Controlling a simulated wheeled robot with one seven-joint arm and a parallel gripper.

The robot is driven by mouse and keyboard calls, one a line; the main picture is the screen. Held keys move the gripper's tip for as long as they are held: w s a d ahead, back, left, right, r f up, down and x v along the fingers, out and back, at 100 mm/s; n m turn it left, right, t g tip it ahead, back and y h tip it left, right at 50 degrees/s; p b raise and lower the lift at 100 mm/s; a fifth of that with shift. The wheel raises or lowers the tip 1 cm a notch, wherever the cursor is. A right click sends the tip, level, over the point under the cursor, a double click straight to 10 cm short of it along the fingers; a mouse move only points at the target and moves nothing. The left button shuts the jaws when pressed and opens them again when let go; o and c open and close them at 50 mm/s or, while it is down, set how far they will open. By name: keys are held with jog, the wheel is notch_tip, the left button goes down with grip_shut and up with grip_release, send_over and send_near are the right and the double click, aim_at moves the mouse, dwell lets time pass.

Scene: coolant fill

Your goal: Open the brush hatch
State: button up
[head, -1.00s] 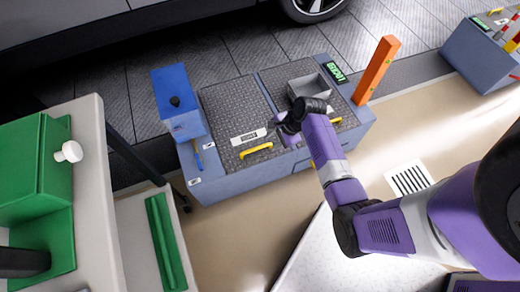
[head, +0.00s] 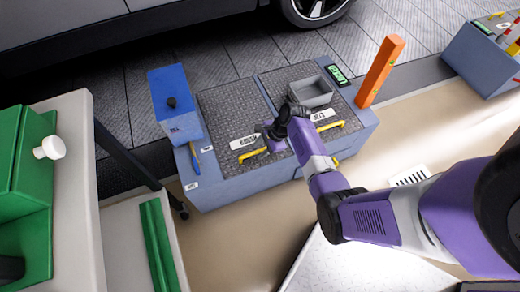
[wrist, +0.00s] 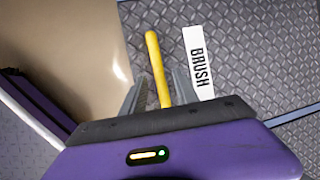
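The brush hatch (head: 225,108) is the left dark tread plate on the blue-grey unit, lying flat and closed. Its yellow bar handle (head: 252,155) is near the front edge, beside a white label. In the wrist view the handle (wrist: 155,58) runs between the two fingers, and the white label (wrist: 198,62) reads BRUSH. My gripper (wrist: 159,77) is open, with a gap on each side of the bar. In the head view my gripper (head: 271,140) is at the right end of the handle, and its fingers are mostly hidden there.
A second hatch (head: 345,118) with its own yellow handle lies to the right, with a grey tray (head: 311,92) on it. A blue box (head: 174,104) stands at the unit's left end and an orange post (head: 380,70) at its right.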

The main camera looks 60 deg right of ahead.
jog(key=shift+c, duration=0.3)
grip_shut()
dwell(1.1)
